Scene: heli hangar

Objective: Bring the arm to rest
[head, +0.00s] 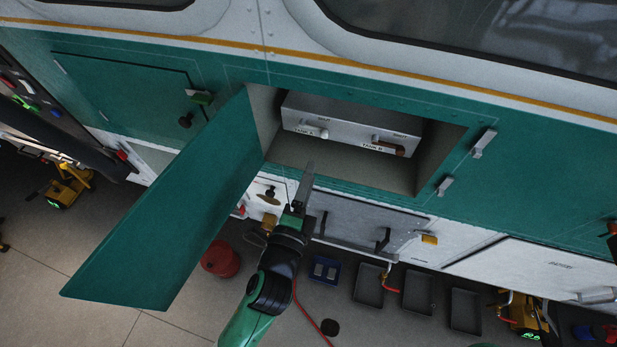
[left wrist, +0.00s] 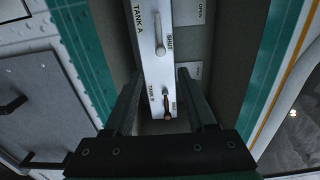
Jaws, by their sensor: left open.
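My left gripper (head: 307,180) is in front of the lower left part of an open compartment in the green side panel. In the left wrist view its two fingers (left wrist: 160,85) are spread apart with nothing held between them. Beyond them is a grey valve box (head: 350,122) with a pale TANK A lever (head: 314,131) and a copper-brown TANK B lever (head: 390,146). The copper lever (left wrist: 166,106) shows between the fingers in the left wrist view; the pale lever (left wrist: 170,49) is above it. The gripper looks apart from both. My right gripper is not in view.
The green compartment door (head: 170,215) hangs open left of my arm. Several dark trays (head: 418,292), a red round object (head: 220,258) and a blue box (head: 325,270) are on the floor.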

